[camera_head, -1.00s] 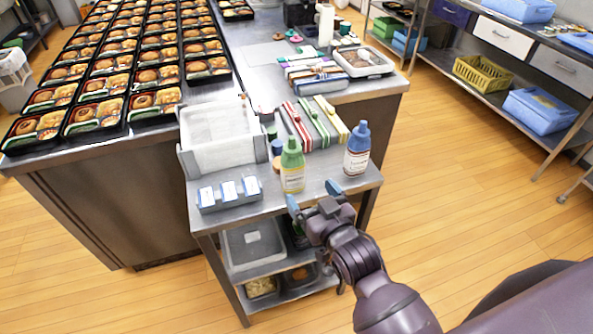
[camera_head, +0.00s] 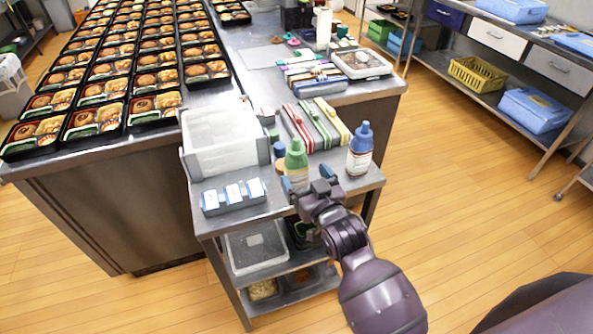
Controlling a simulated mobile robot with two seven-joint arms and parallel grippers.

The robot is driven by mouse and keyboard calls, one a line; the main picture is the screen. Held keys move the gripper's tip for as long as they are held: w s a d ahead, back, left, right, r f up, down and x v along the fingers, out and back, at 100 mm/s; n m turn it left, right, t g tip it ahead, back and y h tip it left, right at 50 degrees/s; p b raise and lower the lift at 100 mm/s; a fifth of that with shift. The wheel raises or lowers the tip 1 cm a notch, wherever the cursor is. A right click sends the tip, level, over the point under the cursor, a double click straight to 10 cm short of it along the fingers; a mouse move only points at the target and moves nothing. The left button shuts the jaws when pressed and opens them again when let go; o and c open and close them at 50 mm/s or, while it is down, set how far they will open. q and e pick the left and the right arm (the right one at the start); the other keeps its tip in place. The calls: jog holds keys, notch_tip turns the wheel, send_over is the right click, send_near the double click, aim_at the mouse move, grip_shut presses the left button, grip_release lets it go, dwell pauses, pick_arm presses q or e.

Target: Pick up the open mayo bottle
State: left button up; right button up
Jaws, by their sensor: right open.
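A bottle with a green top (camera_head: 296,159) and a bottle with a blue top (camera_head: 359,152) stand upright on the small steel cart (camera_head: 225,222). Their labels are too small to read, so I cannot tell which is the mayo bottle. My right gripper (camera_head: 308,180) is open and empty at the front of the cart top. Its left finger overlaps the lower part of the green-topped bottle, and its right finger lies between the two bottles. I cannot tell whether the finger touches the bottle. My left gripper is not in view.
A white bin (camera_head: 222,168) and a holder with blue-and-white blocks (camera_head: 234,195) stand left of the bottles. Small blue and green round containers (camera_head: 279,150) sit close behind the green-topped bottle. Striped packs (camera_head: 322,122) lie further back. Many bento trays (camera_head: 95,105) cover the left counter.

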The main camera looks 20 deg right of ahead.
aim_at(301, 171)
jog(key=w, duration=0.4)
jog(key=shift+w+a, duration=0.35)
jog(key=shift+w, duration=0.05)
jog(key=c, duration=0.7)
